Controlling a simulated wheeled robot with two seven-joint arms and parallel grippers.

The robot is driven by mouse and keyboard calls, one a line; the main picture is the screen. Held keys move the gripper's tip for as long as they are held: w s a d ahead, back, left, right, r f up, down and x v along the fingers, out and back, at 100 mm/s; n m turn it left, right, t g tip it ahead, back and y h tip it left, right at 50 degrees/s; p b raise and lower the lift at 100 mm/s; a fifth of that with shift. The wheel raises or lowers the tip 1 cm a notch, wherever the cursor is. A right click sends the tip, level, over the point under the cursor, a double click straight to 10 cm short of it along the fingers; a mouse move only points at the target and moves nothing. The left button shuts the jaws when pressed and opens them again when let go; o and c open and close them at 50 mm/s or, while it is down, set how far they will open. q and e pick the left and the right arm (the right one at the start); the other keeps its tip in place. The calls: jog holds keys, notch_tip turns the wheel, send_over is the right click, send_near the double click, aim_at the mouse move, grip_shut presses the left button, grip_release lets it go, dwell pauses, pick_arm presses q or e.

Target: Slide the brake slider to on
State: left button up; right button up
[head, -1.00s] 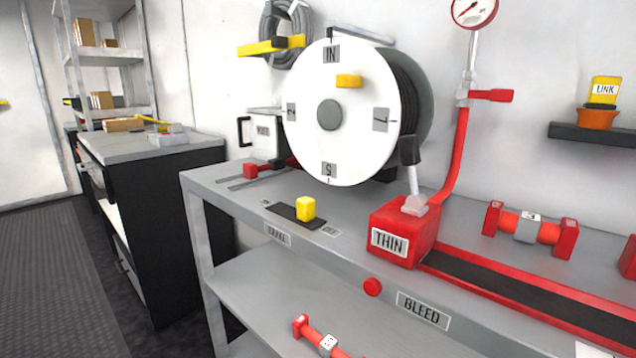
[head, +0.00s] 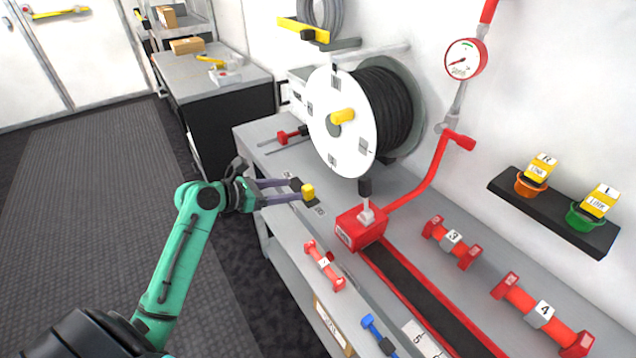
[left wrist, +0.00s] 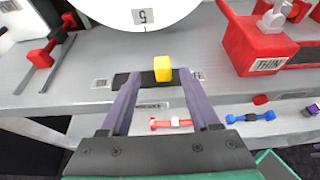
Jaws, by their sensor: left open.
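The brake slider's yellow knob (head: 308,192) stands on a short dark track (left wrist: 128,80) near the front edge of the grey bench. In the left wrist view the knob (left wrist: 162,69) sits right of the track's middle. Small labels lie at both ends of the track, the left one (left wrist: 101,83) and the right one (left wrist: 197,76); their words are too small to read. My left gripper (head: 292,190) is open. Its two fingers reach toward the knob, which shows between and around the level of the fingertips; I cannot tell whether they touch it. My right gripper is not in view.
The white reel disc (head: 345,145) stands just behind the track. The red THIN box (left wrist: 255,45) is to its right, and a red-handled slider (left wrist: 42,53) to its left. Red and blue pieces lie on the lower shelf (left wrist: 90,128).

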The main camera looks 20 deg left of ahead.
aim_at(312, 188)
pick_arm(q)
jog(key=x, duration=0.9)
jog(key=shift+w+d, duration=0.2)
jog(key=shift+d, duration=0.05)
grip_shut()
dwell(0.8)
